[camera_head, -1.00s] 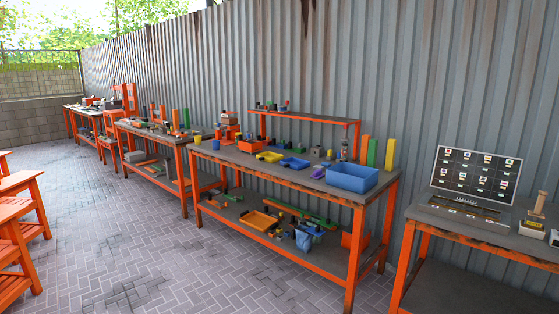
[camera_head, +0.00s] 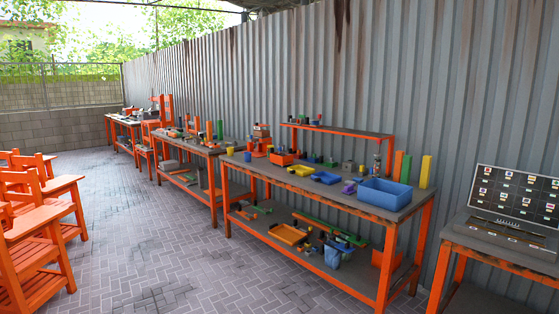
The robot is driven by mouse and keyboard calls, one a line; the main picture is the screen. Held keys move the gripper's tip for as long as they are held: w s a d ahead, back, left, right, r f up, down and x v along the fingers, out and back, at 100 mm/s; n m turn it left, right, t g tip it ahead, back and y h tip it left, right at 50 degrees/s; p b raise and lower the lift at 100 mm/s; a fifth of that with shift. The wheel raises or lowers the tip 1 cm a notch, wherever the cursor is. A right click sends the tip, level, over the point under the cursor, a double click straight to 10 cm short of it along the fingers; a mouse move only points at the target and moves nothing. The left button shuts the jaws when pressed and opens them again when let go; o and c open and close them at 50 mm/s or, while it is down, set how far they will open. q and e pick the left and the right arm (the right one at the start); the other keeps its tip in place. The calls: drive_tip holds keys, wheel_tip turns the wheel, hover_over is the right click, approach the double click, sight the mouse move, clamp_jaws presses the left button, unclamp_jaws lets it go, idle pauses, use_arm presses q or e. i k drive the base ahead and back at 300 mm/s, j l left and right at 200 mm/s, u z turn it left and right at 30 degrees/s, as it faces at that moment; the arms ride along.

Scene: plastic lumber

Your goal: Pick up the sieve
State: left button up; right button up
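I cannot make out a sieve at this distance. The nearest long workbench (camera_head: 322,199) has an orange frame and a grey top. On it stand a large blue bin (camera_head: 384,193), a small blue tray (camera_head: 326,178), a yellow tray (camera_head: 301,170) and an orange box (camera_head: 283,157). Its lower shelf holds an orange tray (camera_head: 288,234) and a blue bucket-like item (camera_head: 335,254). Neither of my grippers is in view.
Orange chairs (camera_head: 40,240) stand at the left. More workbenches (camera_head: 185,148) line the metal wall farther back. The paved floor (camera_head: 150,230) between chairs and benches is clear.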

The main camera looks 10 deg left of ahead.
sight(274, 158)
drive_tip(key=i+u, duration=0.25)
drive_tip(key=i, duration=0.65)
drive_tip(key=i+j+u, duration=0.2)
drive_tip(key=i, duration=0.45)
drive_tip(key=i+l+u, duration=0.15)
drive_tip(key=i, duration=0.5)
drive_tip(key=i+l+u, duration=0.2)
drive_tip(key=i, duration=0.45)
drive_tip(key=i+l+u, duration=0.2)
drive_tip(key=i, duration=0.5)
drive_tip(key=i+j+z, duration=0.2)
drive_tip(key=i, duration=0.35)
drive_tip(key=i+j+z, duration=0.25)
drive_tip(key=i, duration=0.25)
